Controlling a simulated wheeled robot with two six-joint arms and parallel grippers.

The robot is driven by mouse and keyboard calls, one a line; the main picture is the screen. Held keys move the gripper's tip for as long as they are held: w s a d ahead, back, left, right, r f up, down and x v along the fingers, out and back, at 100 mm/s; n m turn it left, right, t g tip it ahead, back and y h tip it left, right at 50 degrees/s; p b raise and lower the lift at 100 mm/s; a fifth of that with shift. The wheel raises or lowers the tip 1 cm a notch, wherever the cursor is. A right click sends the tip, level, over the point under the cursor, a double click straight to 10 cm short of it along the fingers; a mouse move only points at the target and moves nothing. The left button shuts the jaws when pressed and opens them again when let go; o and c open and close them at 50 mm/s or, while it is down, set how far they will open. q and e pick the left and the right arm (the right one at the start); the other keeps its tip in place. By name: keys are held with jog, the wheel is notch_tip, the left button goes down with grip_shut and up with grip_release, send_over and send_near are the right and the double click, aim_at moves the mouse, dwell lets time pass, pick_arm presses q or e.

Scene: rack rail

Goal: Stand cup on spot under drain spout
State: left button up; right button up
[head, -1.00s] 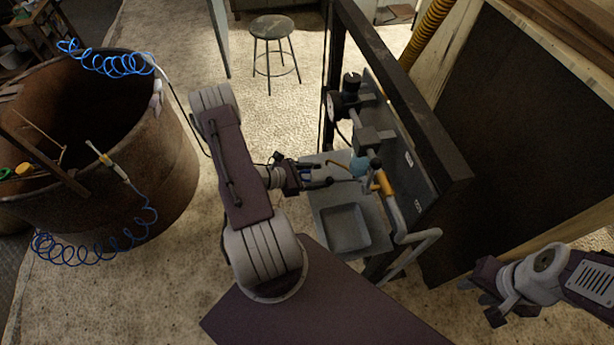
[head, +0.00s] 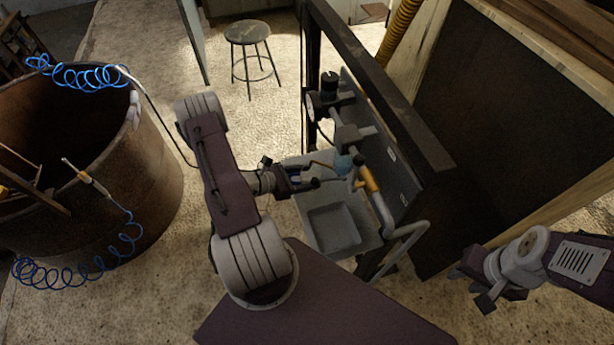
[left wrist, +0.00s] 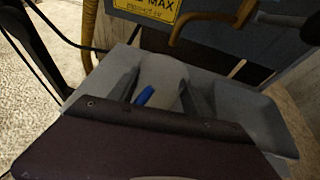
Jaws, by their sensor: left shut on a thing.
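In the left wrist view, a pale grey cup (left wrist: 163,76) stands between the two dark fingers of my left gripper (left wrist: 163,92), which is shut on it. A blue piece (left wrist: 144,96) shows in front of the cup. In the head view, my left gripper (head: 312,178) is over the back left part of the grey tray (head: 300,218); the cup is hard to make out there. A curved brown-orange spout (left wrist: 205,22) is above and behind the cup in the left wrist view. The spot is not visible. My right gripper (head: 474,288) appears open and empty at the right.
A panel frame (head: 390,90) with a gauge, fittings and an orange-handled grey pipe (head: 380,205) stands right of the tray. A rusty drum (head: 150,190) with blue coiled hoses is at the left. A stool (head: 248,33) stands at the back on open floor.

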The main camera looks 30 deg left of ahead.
pick_arm(q)
jog(key=shift+f, duration=0.35)
jog(key=o, duration=1.4)
jog(key=shift+o, duration=0.2)
jog(key=v, duration=0.9)
jog(key=shift+r, duration=0.1)
